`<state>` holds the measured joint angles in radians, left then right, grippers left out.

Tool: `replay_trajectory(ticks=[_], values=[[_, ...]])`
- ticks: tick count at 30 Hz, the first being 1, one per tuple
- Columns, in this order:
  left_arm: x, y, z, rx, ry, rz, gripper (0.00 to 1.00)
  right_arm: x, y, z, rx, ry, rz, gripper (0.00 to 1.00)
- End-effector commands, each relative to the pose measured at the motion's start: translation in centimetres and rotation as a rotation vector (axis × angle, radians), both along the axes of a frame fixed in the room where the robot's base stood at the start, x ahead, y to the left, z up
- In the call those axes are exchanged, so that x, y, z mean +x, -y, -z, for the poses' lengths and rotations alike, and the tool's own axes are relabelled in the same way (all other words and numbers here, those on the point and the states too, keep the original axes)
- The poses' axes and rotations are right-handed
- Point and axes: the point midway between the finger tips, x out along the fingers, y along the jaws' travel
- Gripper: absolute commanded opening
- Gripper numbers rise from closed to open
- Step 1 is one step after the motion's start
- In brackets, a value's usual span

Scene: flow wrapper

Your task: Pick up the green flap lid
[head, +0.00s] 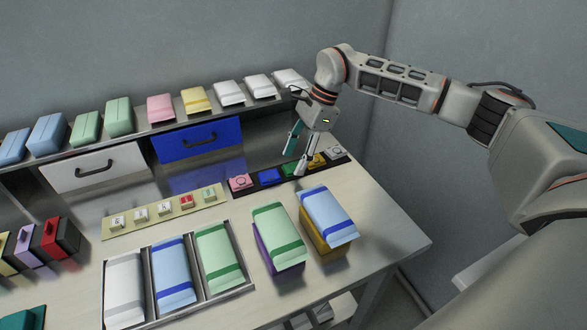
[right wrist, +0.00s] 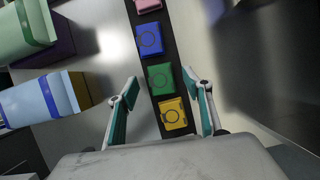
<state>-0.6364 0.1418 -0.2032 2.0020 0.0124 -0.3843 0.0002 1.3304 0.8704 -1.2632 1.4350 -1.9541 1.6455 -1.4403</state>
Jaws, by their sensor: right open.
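A small green lid (head: 288,169) with a round outline on its top lies on a black strip (head: 213,191), between a blue and a yellow one. It also shows in the right wrist view (right wrist: 161,79), fully uncovered. My right gripper (head: 296,162) is open and empty above the strip. In the right wrist view its two fingers (right wrist: 168,88) stand on either side of the strip, around the green and yellow pieces, apart from both. A larger green cover with a drooping flap (head: 274,222) sits on a purple box. My left gripper is not in view.
Pink (head: 241,182), blue (head: 268,176), yellow (head: 317,160) and white (head: 335,152) pieces share the strip. A blue-lidded yellow box (head: 327,240) stands in front. A metal tray (head: 150,281) with three soft packs is at front left. A shelf with several packs runs behind.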

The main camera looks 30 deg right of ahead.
Motion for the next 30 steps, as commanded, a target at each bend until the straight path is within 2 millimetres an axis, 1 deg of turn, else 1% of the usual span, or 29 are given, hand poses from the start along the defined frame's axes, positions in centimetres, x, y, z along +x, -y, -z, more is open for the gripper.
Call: replay_trajectory(ticks=[1, 3, 10, 11, 12, 14, 15, 26, 30], values=[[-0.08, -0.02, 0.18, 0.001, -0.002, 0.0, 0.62, 0.01, -0.35, 0.86, 0.0, -0.003, -0.001, 0.5], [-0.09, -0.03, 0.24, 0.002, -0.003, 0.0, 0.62, 0.07, -0.58, 1.48, 0.001, -0.002, -0.001, 0.5], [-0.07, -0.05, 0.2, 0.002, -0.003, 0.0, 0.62, 0.14, -0.62, 1.61, 0.0, 0.001, 0.001, 0.5], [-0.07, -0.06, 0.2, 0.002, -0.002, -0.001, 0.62, 0.13, -0.62, 1.61, 0.0, 0.001, 0.001, 0.45], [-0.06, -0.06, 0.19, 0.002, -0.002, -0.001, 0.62, 0.13, -0.62, 1.61, 0.0, 0.001, 0.001, 0.37], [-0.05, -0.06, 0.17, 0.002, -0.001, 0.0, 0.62, 0.13, -0.62, 1.61, 0.0, 0.001, 0.001, 0.25], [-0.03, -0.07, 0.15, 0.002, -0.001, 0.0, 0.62, 0.12, -0.61, 1.61, 0.0, 0.0, 0.001, 0.22], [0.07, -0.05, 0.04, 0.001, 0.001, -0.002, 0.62, 0.13, -0.6, 1.51, 0.0, 0.001, 0.001, 0.22], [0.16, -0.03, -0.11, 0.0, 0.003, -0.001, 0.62, 0.18, -0.61, 0.76, 0.001, 0.003, 0.001, 0.22]])
